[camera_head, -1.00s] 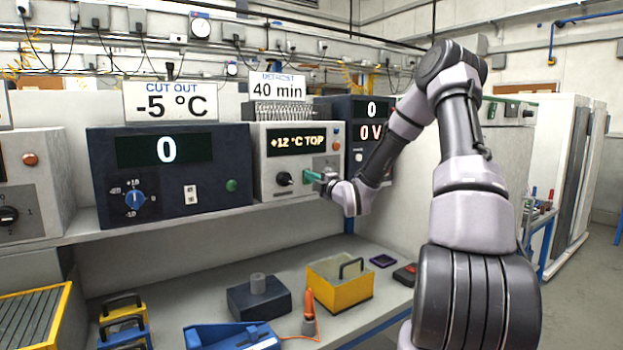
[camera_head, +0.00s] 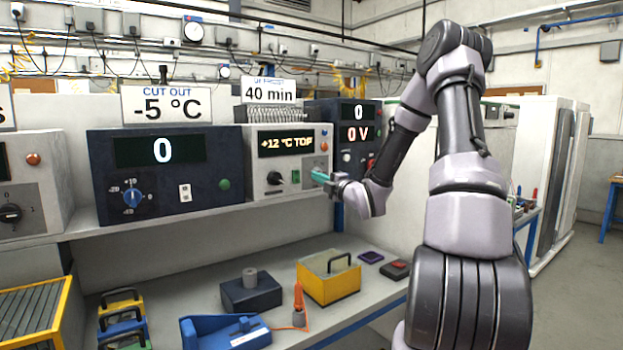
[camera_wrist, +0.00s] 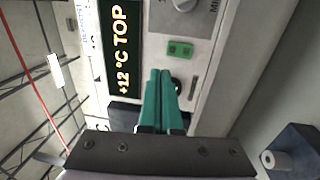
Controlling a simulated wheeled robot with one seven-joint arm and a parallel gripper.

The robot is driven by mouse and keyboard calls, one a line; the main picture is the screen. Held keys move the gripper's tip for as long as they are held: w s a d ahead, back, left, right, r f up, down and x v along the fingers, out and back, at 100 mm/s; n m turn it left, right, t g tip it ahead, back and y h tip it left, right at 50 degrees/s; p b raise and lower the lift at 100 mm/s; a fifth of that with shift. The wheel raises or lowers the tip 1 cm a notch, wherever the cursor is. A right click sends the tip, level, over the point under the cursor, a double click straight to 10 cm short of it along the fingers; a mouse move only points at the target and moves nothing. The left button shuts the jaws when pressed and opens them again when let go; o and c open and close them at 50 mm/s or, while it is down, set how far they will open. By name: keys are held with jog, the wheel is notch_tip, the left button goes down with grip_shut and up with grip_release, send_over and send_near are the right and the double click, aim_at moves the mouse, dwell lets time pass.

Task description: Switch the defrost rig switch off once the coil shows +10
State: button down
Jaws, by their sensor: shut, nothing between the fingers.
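The defrost rig (camera_head: 258,184) is a pale box on the shelf with a coil on top. Its display (camera_head: 286,144) reads "+12 °C TOP", also legible in the wrist view (camera_wrist: 122,50). A small green switch (camera_head: 295,177) sits on its front, right of a black knob (camera_head: 273,178). The green switch also shows in the wrist view (camera_wrist: 180,48); I cannot tell its position. My gripper (camera_head: 316,174) has teal fingers, shut and empty, in front of the panel's right part. In the wrist view the fingertips (camera_wrist: 160,73) are near the switch, with no contact visible.
A dark blue unit (camera_head: 205,195) reading 0 stands left, under a "CUT OUT -5 °C" sign (camera_head: 167,104). A "40 min" sign (camera_head: 269,91) stands above the rig. Another dark unit (camera_head: 338,112) is at right. The bench below holds a yellow box (camera_head: 328,288).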

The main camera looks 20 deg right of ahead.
jog(key=shift+r+v, duration=0.2)
jog(key=shift+v, duration=0.55)
jog(key=shift+r+v, duration=0.2)
jog(key=shift+v, duration=0.6)
jog(key=s+r+m+g+h, duration=0.7)
jog(key=s+m, duration=0.5)
jog(key=m, duration=0.3)
jog(key=s+a+r+m+g+y, duration=0.1)
jog(key=s+a+m, duration=0.1)
jog(key=s, duration=0.5)
jog(key=s+a+r+m+g+y, duration=0.1)
jog(key=s+a+m+g, duration=0.1)
jog(key=s+m, duration=0.3)
jog(key=s+a+r+m+g+y, duration=0.1)
jog(key=s+a+m, duration=0.1)
jog(key=s, duration=0.8)
jog(key=shift+s+a+m, duration=0.3)
jog(key=shift+m, duration=0.6)
jog(key=c, duration=1.5)
grip_release()
jog(key=shift+c, duration=0.2)
